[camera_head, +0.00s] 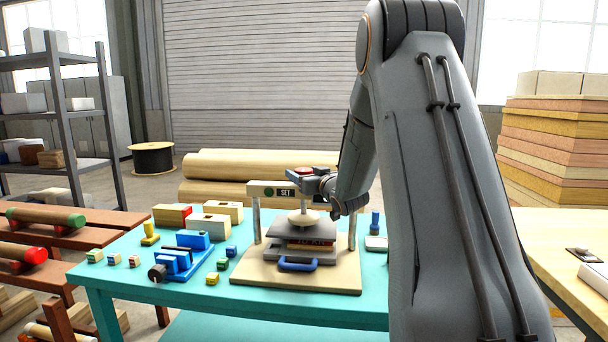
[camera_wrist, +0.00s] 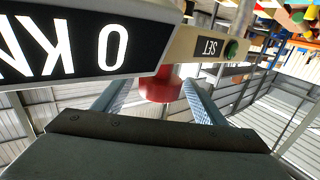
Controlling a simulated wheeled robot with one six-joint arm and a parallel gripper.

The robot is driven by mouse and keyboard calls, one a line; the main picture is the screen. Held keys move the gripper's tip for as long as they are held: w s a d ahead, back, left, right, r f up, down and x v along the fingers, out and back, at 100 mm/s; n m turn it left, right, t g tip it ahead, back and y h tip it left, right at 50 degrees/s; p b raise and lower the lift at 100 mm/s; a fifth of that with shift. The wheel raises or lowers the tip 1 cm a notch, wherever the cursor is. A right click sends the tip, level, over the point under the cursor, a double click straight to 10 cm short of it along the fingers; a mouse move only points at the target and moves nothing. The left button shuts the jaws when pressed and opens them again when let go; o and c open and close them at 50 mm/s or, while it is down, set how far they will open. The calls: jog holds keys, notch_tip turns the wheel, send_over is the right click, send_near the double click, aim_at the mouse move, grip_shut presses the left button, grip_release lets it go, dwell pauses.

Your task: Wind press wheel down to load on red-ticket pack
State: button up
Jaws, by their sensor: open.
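The press (camera_head: 262,188) stands on the teal table, with a beam marked SET and a green button; both also show in the wrist view (camera_wrist: 212,47). A pack of thin layers (camera_head: 312,245) lies between its grey plates; I cannot make out the ticket clearly. A red round knob, apparently on the press wheel (camera_head: 303,170), sits above the beam. My gripper (camera_head: 322,184) is beside it, partly hidden by my arm. In the wrist view the red knob (camera_wrist: 160,86) lies between the open fingers of my gripper (camera_wrist: 158,92); contact cannot be told. A black display (camera_wrist: 65,42) reads 0 kN, upside down.
A blue clamp fixture (camera_head: 180,260), pale blocks (camera_head: 208,225) and several small coloured blocks stand left of the press on the table (camera_head: 110,273). A blue handle (camera_head: 297,265) sticks out at the press front. Stacked boards (camera_head: 555,150) stand at right.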

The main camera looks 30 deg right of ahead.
jog(key=shift+c, duration=0.2)
jog(key=c, duration=1)
jog(key=shift+m+h+b, duration=0.3)
jog(key=shift+h+b, duration=0.1)
jog(key=shift+h, duration=0.1)
